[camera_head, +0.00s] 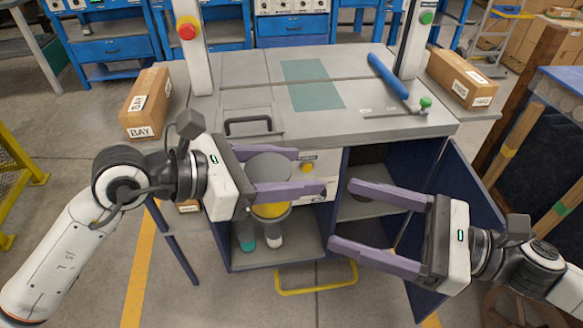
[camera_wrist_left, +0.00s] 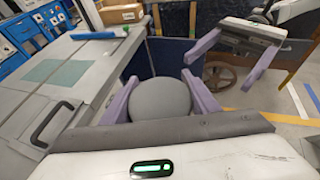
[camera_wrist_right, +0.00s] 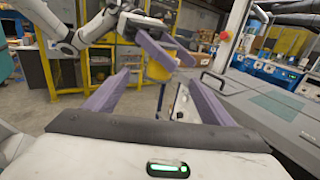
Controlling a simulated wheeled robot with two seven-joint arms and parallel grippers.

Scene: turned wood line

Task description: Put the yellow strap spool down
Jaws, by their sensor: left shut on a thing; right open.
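The yellow strap spool (camera_head: 270,209) has a grey round top face and a yellow band below it. My left gripper (camera_head: 324,189) is shut on it and holds it upright in front of the workbench, above the lower shelf level. In the left wrist view the spool's grey top (camera_wrist_left: 161,100) fills the space between the fingers. In the right wrist view its yellow side (camera_wrist_right: 158,68) shows beyond my fingers. My right gripper (camera_head: 342,214) is open and empty, in front of the bench's right cabinet opening.
The grey workbench top (camera_head: 215,72) has bare room around a green mat (camera_head: 312,88). A blue rod (camera_head: 388,75) lies at its right. Cardboard boxes stand at left (camera_head: 147,103) and right (camera_head: 462,78). A teal item (camera_head: 247,243) and a white item (camera_head: 274,241) stand on the lower shelf (camera_head: 302,247).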

